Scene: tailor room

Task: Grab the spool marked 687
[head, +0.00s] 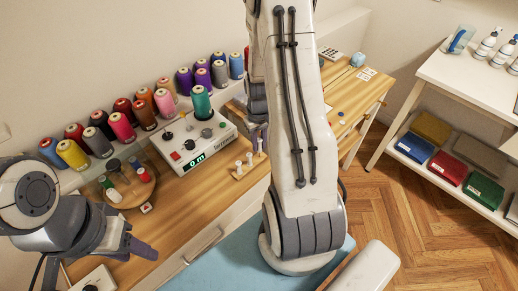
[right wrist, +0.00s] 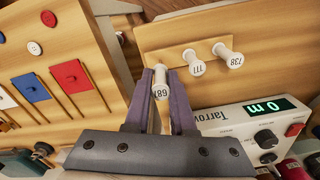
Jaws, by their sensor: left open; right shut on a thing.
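The white spool marked 687 (right wrist: 160,84) is between the fingers of my right gripper (right wrist: 163,88) in the right wrist view, and the gripper is shut on it. Two similar white spools stand beside it on a wooden strip, one marked 777 or 111 (right wrist: 194,63) and one marked 738 (right wrist: 228,52). In the head view two small white spools (head: 239,168) show on the bench next to my right gripper (head: 259,147), which my arm partly hides. My left gripper (head: 143,249) is open and empty at the lower left, over the bench's front edge.
A white winding machine (head: 205,140) with a green display and a teal cone stands beside the spools. Rows of coloured thread cones (head: 122,125) line the wall. A white shelf (head: 460,80) stands at right; the floor between is clear.

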